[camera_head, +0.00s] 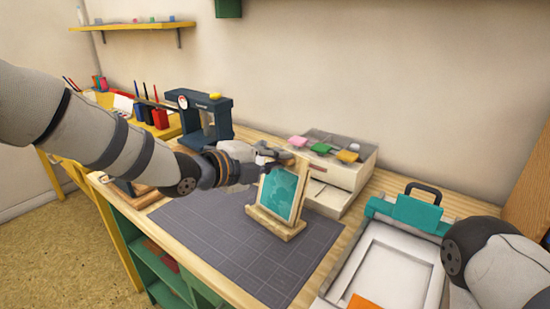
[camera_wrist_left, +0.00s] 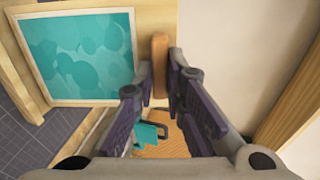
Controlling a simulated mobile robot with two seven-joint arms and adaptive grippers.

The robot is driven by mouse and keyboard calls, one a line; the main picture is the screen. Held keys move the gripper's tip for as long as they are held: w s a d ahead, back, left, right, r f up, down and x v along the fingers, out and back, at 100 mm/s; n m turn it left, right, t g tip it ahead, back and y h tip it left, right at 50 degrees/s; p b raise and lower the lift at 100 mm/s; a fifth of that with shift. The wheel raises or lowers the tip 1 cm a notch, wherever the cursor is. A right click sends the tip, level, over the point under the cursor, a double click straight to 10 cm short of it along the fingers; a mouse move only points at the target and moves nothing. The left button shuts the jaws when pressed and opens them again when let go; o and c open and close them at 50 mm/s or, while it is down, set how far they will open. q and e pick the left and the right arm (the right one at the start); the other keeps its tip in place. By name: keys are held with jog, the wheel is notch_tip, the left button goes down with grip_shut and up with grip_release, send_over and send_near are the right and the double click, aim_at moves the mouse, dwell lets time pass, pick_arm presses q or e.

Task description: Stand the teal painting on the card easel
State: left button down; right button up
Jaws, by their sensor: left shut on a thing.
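The teal painting (camera_head: 280,192) has a pale frame and leans back, upright, on the wooden card easel (camera_head: 276,224). In the head view its lower edge is at the easel's front ledge; I cannot tell if it bears fully there. My left gripper (camera_head: 267,158) is at the painting's top edge. In the left wrist view the painting (camera_wrist_left: 82,55) fills the upper left, and my left gripper (camera_wrist_left: 160,72) is shut on a tan wooden tab by its top side. The join between tab and painting is hidden. My right gripper is out of view.
The easel stands on a grey gridded mat (camera_head: 215,226). Behind it is a pale drawer box (camera_head: 338,172) with coloured pads on top. A white and teal press (camera_head: 395,265) is at right. A dark machine (camera_head: 205,112) stands at the back left. The mat's left part is clear.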

pick_arm(q)
jog(key=shift+f, duration=0.1)
jog(key=c, duration=1.6)
grip_release()
jog(key=shift+o, duration=0.2)
jog(key=v, duration=1.2)
